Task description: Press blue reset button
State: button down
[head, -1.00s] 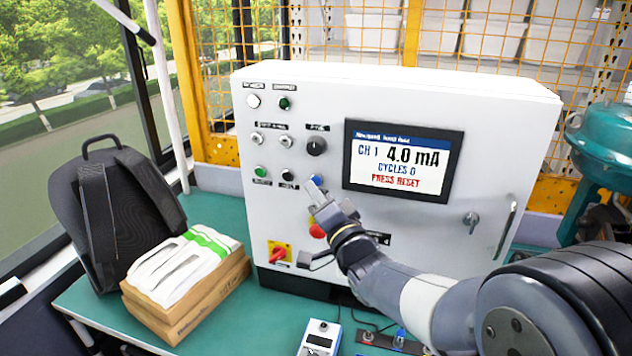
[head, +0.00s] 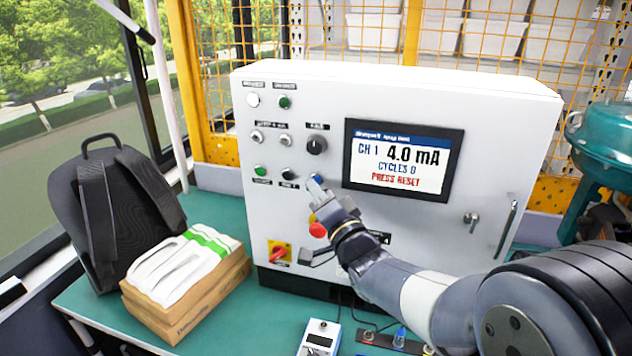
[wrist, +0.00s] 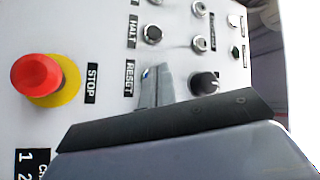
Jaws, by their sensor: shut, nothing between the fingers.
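The blue reset button (head: 317,178) is on the front of the white control cabinet (head: 400,95), left of the screen. My gripper (head: 314,187) is shut and empty, with its fingertips at the button and partly over it. In the wrist view, the closed fingers (wrist: 150,88) point at the panel beside the RESET label (wrist: 129,78). I cannot tell whether the fingertips touch the button. The screen (head: 402,162) reads CH 1 4.0 mA, CYCLES 0, PRESS RESET.
A red stop button (head: 318,229) is just below my gripper, on a yellow ring. A black knob (head: 316,145) is above the blue button. A red-handled switch (head: 279,253) is lower left. A backpack (head: 115,215) and boxes (head: 190,300) stand left on the green bench.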

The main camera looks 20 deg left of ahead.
jog(key=shift+w, duration=0.55)
dwell(0.6)
jog(key=shift+s, duration=0.1)
jog(key=shift+s+b, duration=0.65)
jog(key=shift+s, duration=0.05)
jog(key=s, duration=0.1)
jog(key=s+b, duration=0.1)
jog(key=s, duration=0.1)
jog(key=s+b, duration=0.1)
jog(key=s, duration=0.1)
jog(key=shift+d, duration=0.35)
jog(key=shift+w, duration=0.1)
dwell(0.4)
